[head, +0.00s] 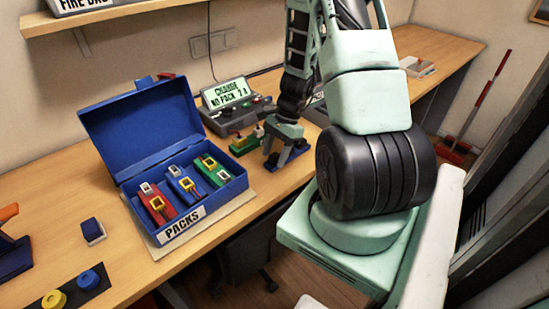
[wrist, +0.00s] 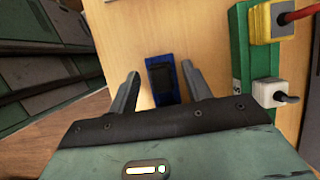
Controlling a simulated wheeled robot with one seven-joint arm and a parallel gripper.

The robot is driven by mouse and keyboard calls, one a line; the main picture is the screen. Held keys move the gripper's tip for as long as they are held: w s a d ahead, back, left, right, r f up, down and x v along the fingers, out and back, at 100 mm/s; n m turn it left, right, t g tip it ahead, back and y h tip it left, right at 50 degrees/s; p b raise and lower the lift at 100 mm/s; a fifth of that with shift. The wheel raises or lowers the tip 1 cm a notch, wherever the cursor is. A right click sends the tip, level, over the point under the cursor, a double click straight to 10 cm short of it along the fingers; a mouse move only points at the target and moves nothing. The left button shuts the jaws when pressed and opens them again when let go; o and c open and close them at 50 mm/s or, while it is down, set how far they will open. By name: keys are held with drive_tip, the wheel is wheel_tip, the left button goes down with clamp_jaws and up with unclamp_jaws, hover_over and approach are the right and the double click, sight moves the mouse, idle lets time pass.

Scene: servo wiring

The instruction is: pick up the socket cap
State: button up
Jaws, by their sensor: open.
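A small blue piece with a black block on top (wrist: 161,82), which I take to be the socket cap, lies on the wooden bench in the wrist view. My gripper (wrist: 160,72) is open, with one finger on each side of it. A gap shows between each finger and the piece, and nothing is held. In the head view my gripper (head: 280,154) is low over the bench, right of the blue case; the arm and hand partly hide the spot there.
A green pack (wrist: 240,55) with a yellow and a white socket stands close right of my gripper. An open blue case (head: 235,190) holds red, blue and green packs. A display unit (head: 234,105) stands behind.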

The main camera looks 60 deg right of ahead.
sight(275, 155)
drive_tip(key=c, duration=1)
drive_tip(key=shift+r, duration=0.15)
wheel_tip(275, 155, up, 10)
drive_tip(key=shift+f, duration=0.1)
